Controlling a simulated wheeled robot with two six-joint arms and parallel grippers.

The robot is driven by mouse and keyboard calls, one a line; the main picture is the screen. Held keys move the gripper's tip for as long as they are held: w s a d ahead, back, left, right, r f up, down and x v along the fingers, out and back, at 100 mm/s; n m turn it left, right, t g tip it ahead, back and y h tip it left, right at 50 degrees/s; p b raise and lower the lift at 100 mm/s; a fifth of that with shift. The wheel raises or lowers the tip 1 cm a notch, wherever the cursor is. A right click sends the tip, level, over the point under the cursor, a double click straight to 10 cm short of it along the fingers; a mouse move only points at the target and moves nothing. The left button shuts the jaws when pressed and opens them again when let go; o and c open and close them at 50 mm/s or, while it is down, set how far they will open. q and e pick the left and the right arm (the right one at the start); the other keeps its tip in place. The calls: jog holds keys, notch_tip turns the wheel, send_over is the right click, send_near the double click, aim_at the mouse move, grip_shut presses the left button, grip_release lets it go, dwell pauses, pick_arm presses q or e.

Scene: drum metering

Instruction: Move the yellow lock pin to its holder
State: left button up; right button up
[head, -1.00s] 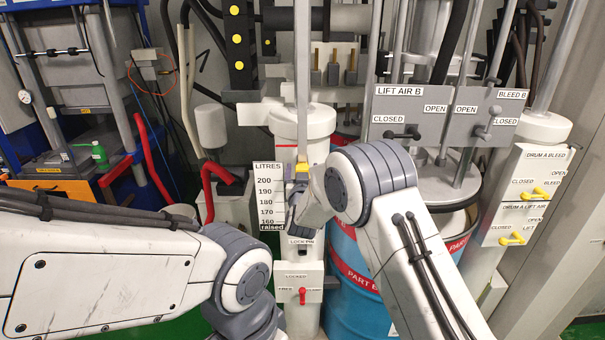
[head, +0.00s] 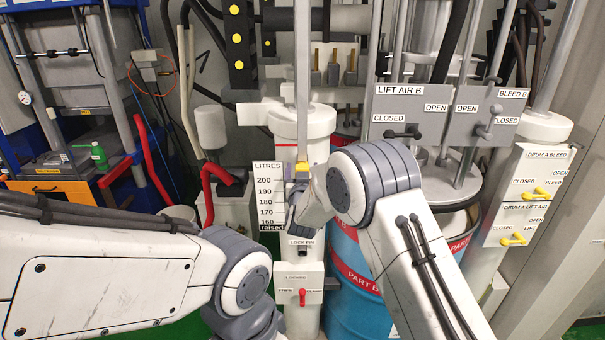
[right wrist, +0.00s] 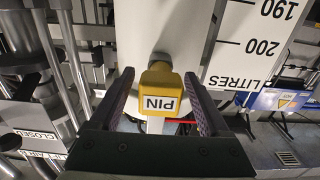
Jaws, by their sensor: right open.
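The yellow lock pin (head: 302,167) is in the white column beside the LITRES scale in the head view. In the right wrist view its yellow head, labelled PIN (right wrist: 158,90), lies between my two dark fingers. My right gripper (right wrist: 158,84) is open around it, with a visible gap on each side. In the head view my right gripper (head: 300,190) is partly hidden by its own wrist, just below the pin. The LOCK PIN holder (head: 302,250) is lower on the same column, below its label. My left arm comes in from the left; its gripper is out of view.
The LITRES scale plate (head: 270,195) stands just left of the pin. A red lever (head: 302,296) is below the holder. A blue drum (head: 358,275) stands right of the column, behind my right arm. Grey LIFT AIR B and BLEED B valve panels (head: 445,115) are to the right.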

grip_shut()
jog(key=shift+s+b, duration=0.7)
jog(key=shift+s, duration=2.25)
jog(key=shift+s, duration=0.15)
jog(key=shift+s+b, duration=0.65)
jog(key=shift+s, duration=1.25)
